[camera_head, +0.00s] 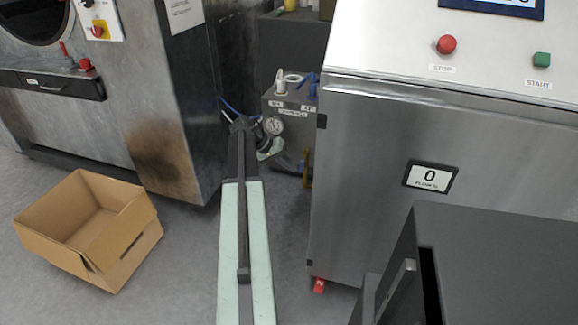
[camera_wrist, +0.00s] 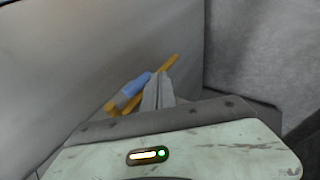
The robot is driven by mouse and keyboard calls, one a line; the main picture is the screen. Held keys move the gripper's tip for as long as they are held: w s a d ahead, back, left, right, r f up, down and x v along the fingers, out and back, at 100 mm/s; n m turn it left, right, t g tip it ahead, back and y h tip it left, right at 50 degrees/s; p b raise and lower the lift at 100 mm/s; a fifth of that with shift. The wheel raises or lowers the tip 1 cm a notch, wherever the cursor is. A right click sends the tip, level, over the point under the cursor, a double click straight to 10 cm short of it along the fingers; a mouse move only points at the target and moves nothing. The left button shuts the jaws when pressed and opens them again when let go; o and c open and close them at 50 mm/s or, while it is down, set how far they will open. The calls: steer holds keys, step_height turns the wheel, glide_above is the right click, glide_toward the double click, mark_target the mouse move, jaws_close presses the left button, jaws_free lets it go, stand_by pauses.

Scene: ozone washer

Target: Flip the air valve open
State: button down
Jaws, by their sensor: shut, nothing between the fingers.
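A grey box (camera_head: 290,104) with small labels stands in the gap between the two machines. A blue lever (camera_head: 314,84) sits on top of it at the right, beside a pale fitting (camera_head: 280,82). A round gauge (camera_head: 274,126) is on its front. My arm reaches up to the box, and my gripper (camera_head: 270,149) is low at its front, mostly hidden by the arm. In the wrist view my gripper (camera_wrist: 158,92) is shut and empty. A blue cylindrical part (camera_wrist: 132,88) and a yellow bar (camera_wrist: 170,65) lie just beside and behind the fingers; I cannot tell whether they touch.
A steel washer (camera_head: 420,140) with red and green buttons stands close on the right. A stained machine (camera_head: 165,110) is on the left. An open cardboard box (camera_head: 90,230) lies on the floor at the left. A yellow pipe (camera_head: 307,168) rises near the washer.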

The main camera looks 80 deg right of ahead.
steer(key=shift+s+f, duration=0.3)
steer(key=shift+s, duration=0.05)
stand_by(0.6)
steer(key=w+a, duration=0.1)
steer(key=w, duration=1.2)
steer(key=shift+w+a+r, duration=0.2)
steer(key=shift+w+a, duration=0.15)
steer(key=shift+w, duration=0.05)
